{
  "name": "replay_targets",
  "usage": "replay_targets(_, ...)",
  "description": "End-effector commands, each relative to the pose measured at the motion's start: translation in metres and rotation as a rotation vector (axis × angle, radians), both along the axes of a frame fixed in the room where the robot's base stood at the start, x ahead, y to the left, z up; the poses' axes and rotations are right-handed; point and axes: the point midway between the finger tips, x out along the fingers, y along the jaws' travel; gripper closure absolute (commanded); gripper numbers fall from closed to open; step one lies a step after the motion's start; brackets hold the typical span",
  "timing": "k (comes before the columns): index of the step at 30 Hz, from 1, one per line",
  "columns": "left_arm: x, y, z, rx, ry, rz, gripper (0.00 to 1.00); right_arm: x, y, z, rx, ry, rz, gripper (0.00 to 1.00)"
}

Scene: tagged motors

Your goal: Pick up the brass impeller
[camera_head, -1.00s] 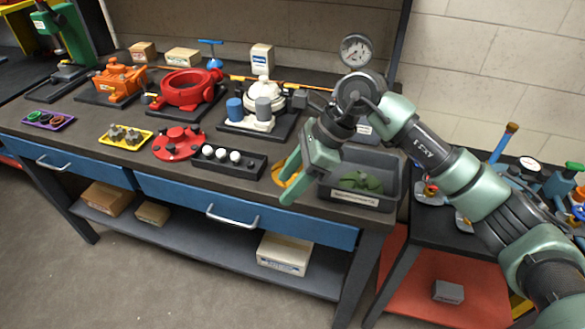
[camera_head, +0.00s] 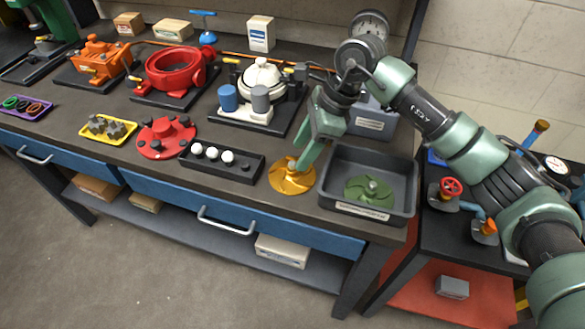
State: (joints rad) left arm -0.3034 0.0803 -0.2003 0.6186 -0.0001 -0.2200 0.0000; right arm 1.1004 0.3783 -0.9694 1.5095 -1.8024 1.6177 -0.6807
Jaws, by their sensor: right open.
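The brass impeller (camera_head: 291,179) is a yellow-gold bladed disc lying flat on the dark bench top, between a black tray of white balls and a grey bin. My right gripper (camera_head: 300,162) is open, pointing down over the impeller, with its green fingers close above or at its hub. The fingers hide part of the hub, and I cannot tell whether they touch it. My left gripper is not in view.
The grey bin (camera_head: 328,196) to the right holds a green impeller (camera_head: 368,189). The black tray (camera_head: 222,163) and a red round plate (camera_head: 166,138) lie to the left. A white pump (camera_head: 262,85) on a dark base stands behind.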

Motion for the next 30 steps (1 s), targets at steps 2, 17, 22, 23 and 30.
replay_targets(2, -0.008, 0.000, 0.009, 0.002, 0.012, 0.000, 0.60, -0.002, 0.005, -0.007, 0.001, 0.005, 0.001, 0.50)
replay_targets(17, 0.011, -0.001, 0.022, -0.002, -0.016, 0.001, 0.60, -0.001, 0.018, -0.043, 0.001, -0.001, 0.001, 0.50)
replay_targets(22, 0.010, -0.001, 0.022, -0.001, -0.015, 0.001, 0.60, -0.001, 0.018, -0.043, 0.000, 0.000, 0.001, 0.92)
replay_targets(23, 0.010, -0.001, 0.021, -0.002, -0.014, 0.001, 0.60, -0.001, 0.018, -0.043, 0.001, 0.000, 0.001, 1.00)
replay_targets(30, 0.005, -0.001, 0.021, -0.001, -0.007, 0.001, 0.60, -0.001, 0.018, -0.043, 0.001, -0.001, 0.000, 1.00)
